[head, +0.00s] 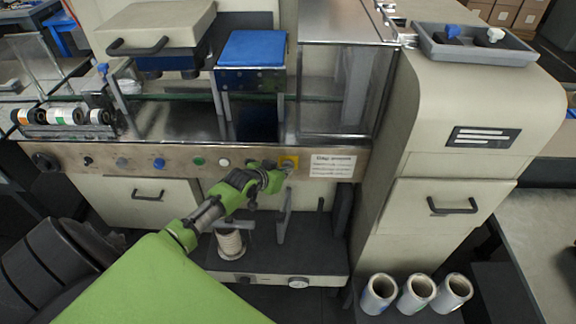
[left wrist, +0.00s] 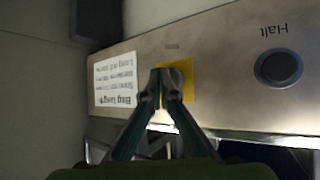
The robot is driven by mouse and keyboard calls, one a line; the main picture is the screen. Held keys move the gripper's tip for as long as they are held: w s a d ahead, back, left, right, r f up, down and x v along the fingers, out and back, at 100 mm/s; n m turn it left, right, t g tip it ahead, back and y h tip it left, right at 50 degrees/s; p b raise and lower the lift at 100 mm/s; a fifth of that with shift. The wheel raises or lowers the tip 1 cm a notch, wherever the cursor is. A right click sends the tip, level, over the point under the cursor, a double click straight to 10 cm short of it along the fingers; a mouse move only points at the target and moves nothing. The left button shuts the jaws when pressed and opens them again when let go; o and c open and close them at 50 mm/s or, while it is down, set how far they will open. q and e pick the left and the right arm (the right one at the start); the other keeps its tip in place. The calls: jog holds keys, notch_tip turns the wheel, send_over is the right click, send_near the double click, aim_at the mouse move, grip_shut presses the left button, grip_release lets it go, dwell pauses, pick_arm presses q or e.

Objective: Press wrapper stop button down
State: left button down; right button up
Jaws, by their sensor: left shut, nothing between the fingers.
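A yellow plate (head: 291,160) sits at the right end of the machine's control strip, and it also shows in the left wrist view (left wrist: 188,82). My left gripper (head: 281,167) is shut and empty, with its fingertips in front of this plate. In the left wrist view the closed fingertips (left wrist: 161,77) cover the plate's middle, so any button there is hidden. I cannot tell whether they touch it. A dark round button (left wrist: 278,67) labelled "Halt" stands beside the plate, clear of the fingers. My right gripper is not in view.
The control strip (head: 140,152) also carries a blue button (head: 158,163), a green button (head: 198,161) and a white button (head: 224,162). A printed label (head: 332,166) is right of the plate. A grey tray (head: 475,48) lies on the right cabinet.

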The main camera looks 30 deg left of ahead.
pick_arm(q)
jog(key=s+d+p, duration=0.1)
jog(key=s+p, duration=0.1)
jog(key=s, duration=0.1)
jog(key=s+d+p, duration=0.1)
jog(key=shift+s+d+p, duration=0.2)
jog(key=shift+d+p, duration=0.1)
jog(key=shift+d, duration=0.05)
jog(key=shift+f, duration=0.1)
jog(key=s+d+f+g, duration=0.2)
jog(key=s+f+g, duration=0.1)
jog(key=s+f, duration=0.8)
jog(key=s+d+f+g, duration=0.2)
jog(key=s+f, duration=0.7)
jog(key=f, duration=0.3)
jog(key=s+d+f+m+g, duration=0.1)
jog(key=s+d+f, duration=0.2)
jog(key=s, duration=0.7)
jog(key=s+d+f+g, duration=0.2)
jog(key=s+f, duration=0.3)
jog(key=s, duration=0.5)
jog(key=s+d+f+m+g, duration=0.1)
jog(key=s+d+f, duration=0.3)
jog(key=s, duration=0.6)
jog(key=shift+m+g, duration=0.3)
jog(key=shift+g, duration=0.2)
